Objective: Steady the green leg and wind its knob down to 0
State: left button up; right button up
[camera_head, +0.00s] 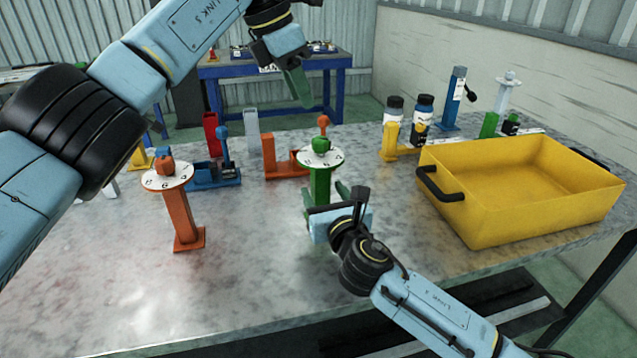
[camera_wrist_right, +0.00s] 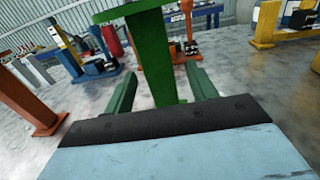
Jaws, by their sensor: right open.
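The green leg (camera_head: 320,181) stands upright on the metal table. A white dial disc (camera_head: 306,159) with dark marks is on its top, with a green knob (camera_head: 321,144) above it. The marks are too small to read. My right gripper (camera_head: 324,196) is open low at the green leg, with its green fingers on either side of the post (camera_wrist_right: 152,55) in the right wrist view. I cannot tell whether they touch it. My left gripper (camera_head: 298,88) hangs above and behind the green leg, pointing down and apart from the knob. Its finger gap is not clear.
An orange leg (camera_head: 180,218) with a similar dial stands to the left. A yellow bin (camera_head: 520,205) fills the right side. Behind are an orange bracket (camera_head: 284,166), a blue fixture (camera_head: 216,178) and bottles (camera_head: 422,118). The front left of the table is clear.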

aim_at(318, 182)
jog(key=shift+x, duration=2.35)
